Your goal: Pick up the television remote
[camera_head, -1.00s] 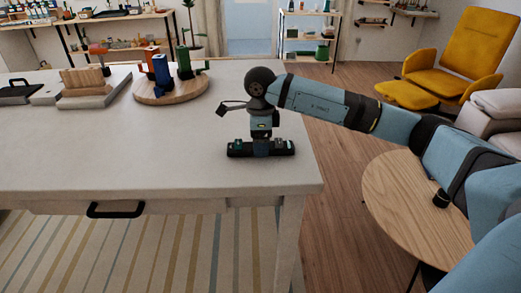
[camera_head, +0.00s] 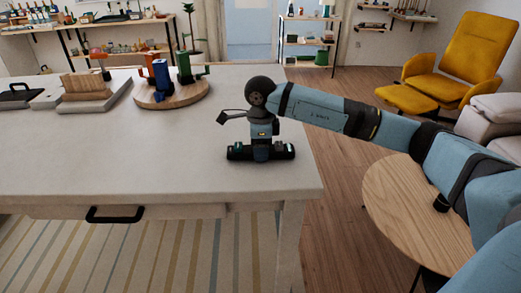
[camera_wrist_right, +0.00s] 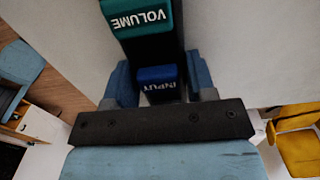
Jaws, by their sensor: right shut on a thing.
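The television remote (camera_head: 236,152) is a long dark bar with teal parts, near the right end of the pale table (camera_head: 150,165). It lies crosswise in the head view. My right gripper (camera_head: 261,153) comes down from above and is shut around its middle. In the right wrist view the remote (camera_wrist_right: 150,47) runs up between the blue fingers (camera_wrist_right: 159,84), showing a teal VOLUME button and a blue INPUT button. Whether it touches the table or hangs just above cannot be told. My left gripper is not in view.
A round wooden board (camera_head: 150,101) with red, blue and green objects stands farther back on the table. Grey trays (camera_head: 95,102) stand to its left. A round wooden side table (camera_head: 390,200) is under my right arm. The table's middle is clear.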

